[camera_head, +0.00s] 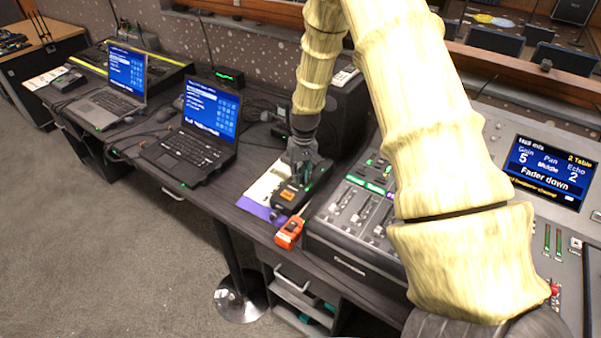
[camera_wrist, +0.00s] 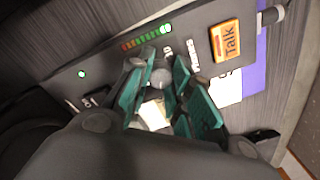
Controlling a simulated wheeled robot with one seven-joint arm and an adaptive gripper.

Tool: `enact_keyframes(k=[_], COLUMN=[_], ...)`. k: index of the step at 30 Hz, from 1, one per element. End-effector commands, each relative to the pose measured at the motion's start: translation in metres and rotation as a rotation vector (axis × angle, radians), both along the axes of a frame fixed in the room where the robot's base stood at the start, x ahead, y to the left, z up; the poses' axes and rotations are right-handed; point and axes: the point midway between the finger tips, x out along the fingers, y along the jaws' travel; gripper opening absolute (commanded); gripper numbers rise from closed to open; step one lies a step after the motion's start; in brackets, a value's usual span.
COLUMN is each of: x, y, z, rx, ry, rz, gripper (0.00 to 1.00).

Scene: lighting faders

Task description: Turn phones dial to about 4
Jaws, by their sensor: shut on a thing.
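The small black talk box (camera_head: 292,194) lies on the desk in the head view, with an orange button on top. In the wrist view its dark panel (camera_wrist: 110,58) carries the orange Talk button (camera_wrist: 232,40) and a row of red to green lights (camera_wrist: 147,36). The grey phones dial (camera_wrist: 161,77) sits below these lights, partly hidden by my fingers. My gripper (camera_wrist: 160,88) has its teal fingers closed around the dial. In the head view my gripper (camera_head: 300,158) reaches down onto the box. I cannot read the dial's setting.
A mixing desk (camera_head: 350,215) stands close on the right. An orange device (camera_head: 289,232) lies at the desk's front edge. Two open laptops (camera_head: 200,130) (camera_head: 115,90) stand on the left. Papers (camera_head: 262,188) lie beside the box.

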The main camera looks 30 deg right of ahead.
Motion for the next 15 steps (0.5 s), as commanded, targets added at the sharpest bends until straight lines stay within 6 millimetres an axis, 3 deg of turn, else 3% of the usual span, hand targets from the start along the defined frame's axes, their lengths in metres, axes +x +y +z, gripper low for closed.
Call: enact_keyframes(k=[15], x=[-0.0004], y=[-0.0004], z=[0.0012], rx=[-0.002], ry=[-0.001], rz=[-0.456], gripper=[0.0])
